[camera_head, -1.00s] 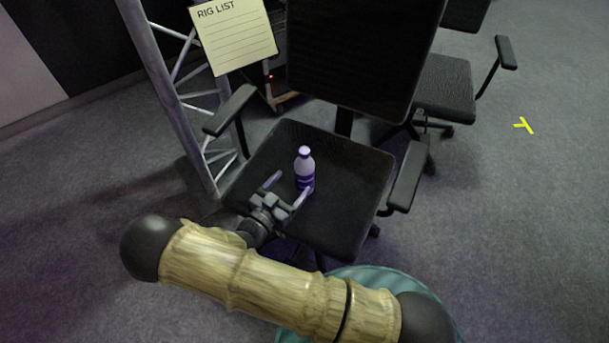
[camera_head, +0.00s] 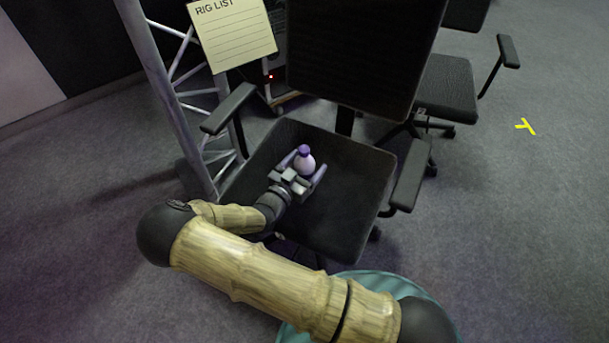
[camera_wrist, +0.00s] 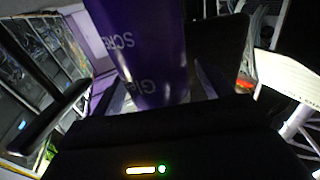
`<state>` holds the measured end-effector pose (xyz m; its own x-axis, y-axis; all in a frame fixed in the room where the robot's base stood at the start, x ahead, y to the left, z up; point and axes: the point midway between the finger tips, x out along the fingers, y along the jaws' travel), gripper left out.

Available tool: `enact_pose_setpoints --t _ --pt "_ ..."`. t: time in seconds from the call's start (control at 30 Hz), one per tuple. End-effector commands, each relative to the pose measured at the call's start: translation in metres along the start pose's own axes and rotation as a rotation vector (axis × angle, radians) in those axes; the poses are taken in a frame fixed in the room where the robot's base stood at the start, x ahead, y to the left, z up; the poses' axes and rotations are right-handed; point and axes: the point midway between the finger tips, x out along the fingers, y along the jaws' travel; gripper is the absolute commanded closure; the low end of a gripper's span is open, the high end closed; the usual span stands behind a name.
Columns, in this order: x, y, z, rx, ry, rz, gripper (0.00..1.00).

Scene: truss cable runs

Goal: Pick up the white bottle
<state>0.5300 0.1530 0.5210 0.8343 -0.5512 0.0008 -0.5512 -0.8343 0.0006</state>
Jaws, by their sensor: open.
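My gripper (camera_head: 304,170) is open, with one finger on each side of the bottle. Its palm hides the lower part of the bottle in the head view. In the wrist view the bottle (camera_wrist: 150,45) fills the upper middle, close up, tinted purple with partly readable lettering. The fingers flank it there, and I cannot tell whether either one touches it.
The chair's armrests (camera_head: 229,108) (camera_head: 409,175) rise on both sides of the seat, and its backrest (camera_head: 360,55) stands behind. A metal truss (camera_head: 165,90) with a "RIG LIST" sheet (camera_head: 232,35) is at the left. A second chair (camera_head: 446,88) stands behind right.

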Motion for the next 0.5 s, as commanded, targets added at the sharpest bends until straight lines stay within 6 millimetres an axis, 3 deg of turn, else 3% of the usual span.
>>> enact_pose_setpoints --t 0.13,0.5 --pt "0.012 0.0001 0.0001 0.001 0.0 0.0 0.21" --pt "0.0122 0.0 -0.0007 0.001 -0.001 0.0 0.21"
